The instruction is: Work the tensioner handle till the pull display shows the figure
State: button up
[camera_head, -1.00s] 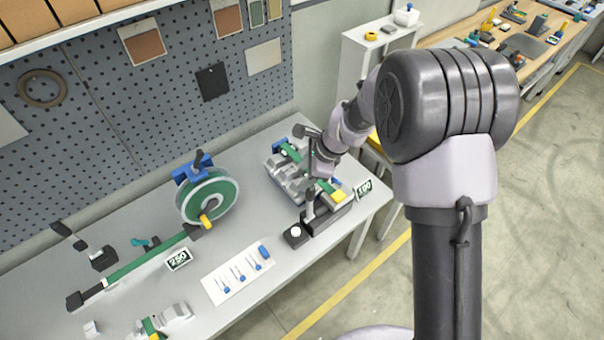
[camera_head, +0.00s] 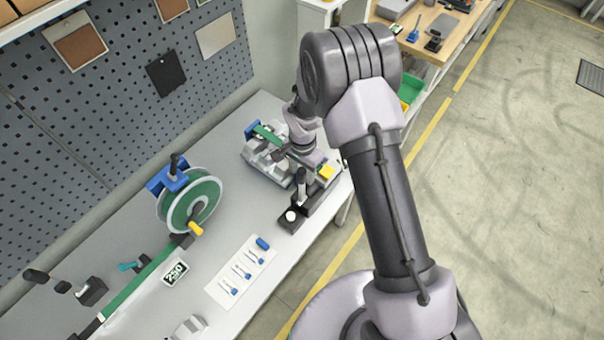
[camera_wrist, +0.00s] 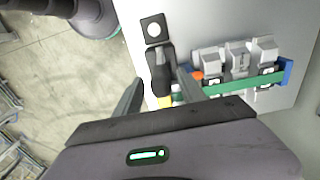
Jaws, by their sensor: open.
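The tensioner (camera_head: 322,203) is a dark tool with an upright handle (camera_head: 301,186) at the table's right end. A small black block with a white round button (camera_head: 290,216) adjoins it. My gripper (camera_wrist: 158,88) is open in the wrist view, its fingers on either side of the black tensioner body (camera_wrist: 160,62); I cannot tell whether they touch it. A green strap (camera_wrist: 237,84) runs over grey ingots (camera_wrist: 238,60). A small display (camera_head: 175,272) reading 250 stands left on the table. No display beside the tensioner is visible now.
A green strap reel (camera_head: 190,204) with a blue bracket stands mid-table. A white sheet with blue-handled pieces (camera_head: 240,272) lies in front of it. A pegboard (camera_head: 120,100) backs the table. Open floor (camera_head: 500,200) lies right.

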jog(key=shift+f, duration=0.95)
grip_shut()
jog(key=shift+w, duration=0.1)
dwell(0.6)
